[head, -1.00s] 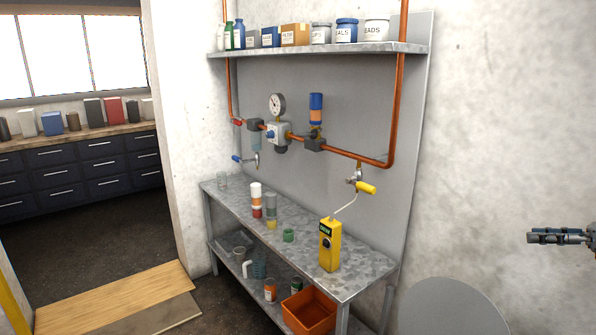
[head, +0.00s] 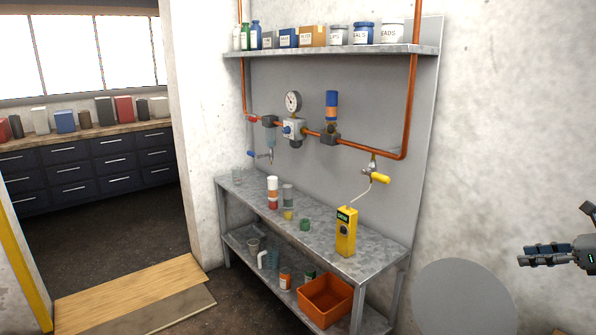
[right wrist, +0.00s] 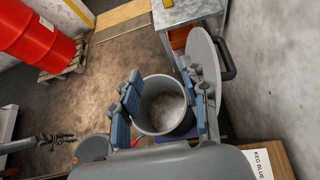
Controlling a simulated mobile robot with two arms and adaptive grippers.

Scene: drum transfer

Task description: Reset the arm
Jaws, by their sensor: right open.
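My right gripper (head: 530,255) shows at the right edge of the head view, in front of the bare wall and clear of the bench. In the right wrist view its two blue-padded fingers (right wrist: 165,100) stand wide apart with nothing held between them. An open grey bucket (right wrist: 165,105) is below and beyond the fingers; I cannot tell the distance. A dark gripper-like end (right wrist: 62,138) comes in from the left of the right wrist view. It looks like my left gripper, but its jaws are too small to read.
A metal bench (head: 330,252) holds a yellow box (head: 346,235) and small containers. An orange bin (head: 325,302) sits on its lower shelf. A grey disc (head: 460,295) is right of the bench. A red drum (right wrist: 38,38) stands on a pallet (right wrist: 62,68).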

